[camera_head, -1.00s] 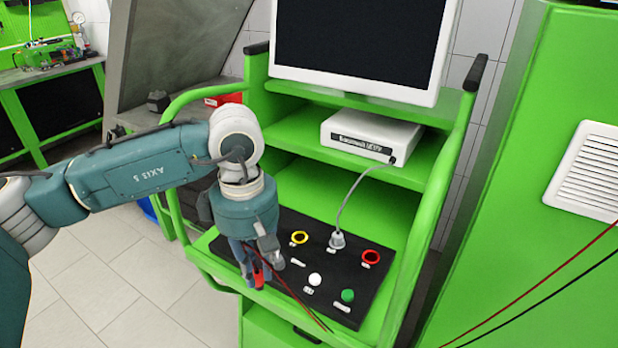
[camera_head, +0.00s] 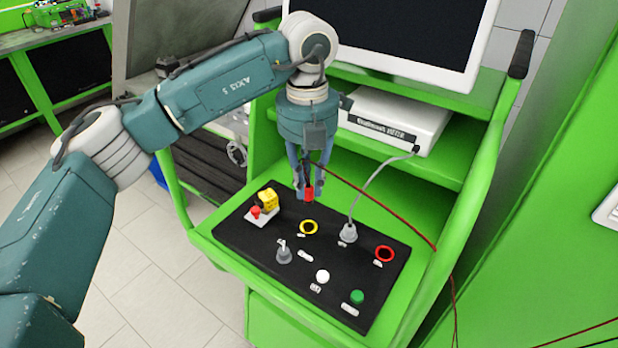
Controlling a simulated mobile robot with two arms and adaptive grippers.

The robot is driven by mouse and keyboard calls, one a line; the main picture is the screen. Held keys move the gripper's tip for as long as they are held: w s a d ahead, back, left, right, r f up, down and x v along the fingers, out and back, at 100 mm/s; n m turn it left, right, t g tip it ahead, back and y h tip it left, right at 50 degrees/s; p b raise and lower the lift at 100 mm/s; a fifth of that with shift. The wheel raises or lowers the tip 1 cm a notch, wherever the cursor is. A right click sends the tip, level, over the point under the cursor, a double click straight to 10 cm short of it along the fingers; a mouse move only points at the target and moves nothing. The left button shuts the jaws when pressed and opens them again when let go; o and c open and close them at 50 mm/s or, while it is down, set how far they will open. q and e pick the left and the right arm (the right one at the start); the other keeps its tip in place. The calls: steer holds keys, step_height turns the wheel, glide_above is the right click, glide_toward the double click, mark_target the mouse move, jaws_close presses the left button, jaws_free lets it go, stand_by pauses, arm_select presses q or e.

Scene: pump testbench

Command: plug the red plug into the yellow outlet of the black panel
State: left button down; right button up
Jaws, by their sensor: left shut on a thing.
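The black panel (camera_head: 330,262) lies tilted on the green bench. Its yellow outlet (camera_head: 309,227) is a yellow ring around a dark hole, empty, left of the grey plug's socket. My left gripper (camera_head: 309,192) points down and is shut on the red plug (camera_head: 309,194). The plug hangs upright just above and behind the yellow outlet, seemingly apart from it. A dark red cable runs from the gripper to the right across the bench. My right gripper is not in view.
A grey plug with cable (camera_head: 348,233) sits in the panel. A red outlet (camera_head: 384,254), white button (camera_head: 322,276), green button (camera_head: 357,297), grey switch (camera_head: 283,254) and yellow block with red button (camera_head: 267,200) are on the panel. A white box (camera_head: 398,120) and monitor (camera_head: 400,35) stand behind.

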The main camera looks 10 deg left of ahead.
mark_target(309, 203)
arm_select(q)
steer(key=shift+f+b, duration=0.45)
steer(key=shift+f, duration=0.45)
step_height(309, 203, down, 4)
steer(key=shift+r+b, duration=0.25)
steer(key=shift+b, duration=0.7)
steer(key=shift+f+b, duration=0.65)
steer(key=shift+f, duration=0.2)
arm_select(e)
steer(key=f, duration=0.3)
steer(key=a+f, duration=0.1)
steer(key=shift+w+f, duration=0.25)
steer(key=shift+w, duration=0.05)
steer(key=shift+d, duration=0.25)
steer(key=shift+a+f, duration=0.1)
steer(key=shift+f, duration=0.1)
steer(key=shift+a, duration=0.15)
arm_select(q)
steer(key=shift+f+b, duration=1.05)
steer(key=shift+f, duration=0.05)
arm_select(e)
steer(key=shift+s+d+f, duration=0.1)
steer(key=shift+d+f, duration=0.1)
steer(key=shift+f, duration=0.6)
